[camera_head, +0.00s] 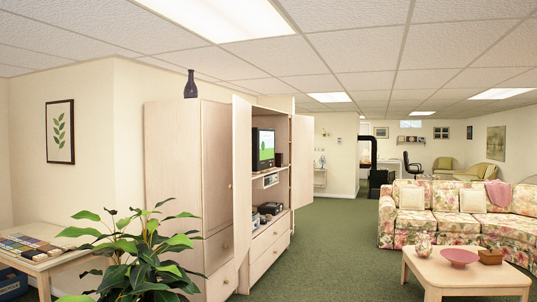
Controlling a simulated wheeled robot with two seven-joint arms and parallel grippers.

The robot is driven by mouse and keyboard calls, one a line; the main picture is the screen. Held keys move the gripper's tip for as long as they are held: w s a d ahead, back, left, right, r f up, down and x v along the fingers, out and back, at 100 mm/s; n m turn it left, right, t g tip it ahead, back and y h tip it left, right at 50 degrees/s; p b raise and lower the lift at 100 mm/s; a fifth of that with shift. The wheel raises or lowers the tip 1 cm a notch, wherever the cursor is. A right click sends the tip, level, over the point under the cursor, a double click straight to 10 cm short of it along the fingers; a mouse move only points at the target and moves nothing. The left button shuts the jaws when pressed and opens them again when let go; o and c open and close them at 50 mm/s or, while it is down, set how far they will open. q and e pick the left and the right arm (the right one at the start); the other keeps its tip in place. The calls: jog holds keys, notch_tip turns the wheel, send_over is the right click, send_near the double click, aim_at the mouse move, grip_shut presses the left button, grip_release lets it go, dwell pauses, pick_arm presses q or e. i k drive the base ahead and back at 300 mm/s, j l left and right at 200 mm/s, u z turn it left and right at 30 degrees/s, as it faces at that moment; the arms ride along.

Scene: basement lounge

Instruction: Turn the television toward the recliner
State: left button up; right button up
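The television (264,149) stands on a shelf inside a tall pale wood cabinet (186,170) left of centre. Its lit screen shows green and white and is seen at a slant, facing right. The cabinet's doors (242,180) stand open, and the near one partly covers the left side of the opening. No piece that I can surely call a recliner is in view; yellow-green armchairs (443,164) stand far off at the back right. Neither of my grippers is in view.
A leafy plant (140,255) and a side table (40,262) are at the near left. A floral sofa (455,222) and a low table (462,268) holding a pink bowl (459,257) are at the right. Green carpet (335,240) lies clear between cabinet and sofa.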

aim_at(263, 140)
jog(key=z, duration=0.25)
jog(key=i+z, duration=0.2)
jog(key=i, duration=11.15)
jog(key=l+u, duration=0.1)
jog(key=u, duration=1.75)
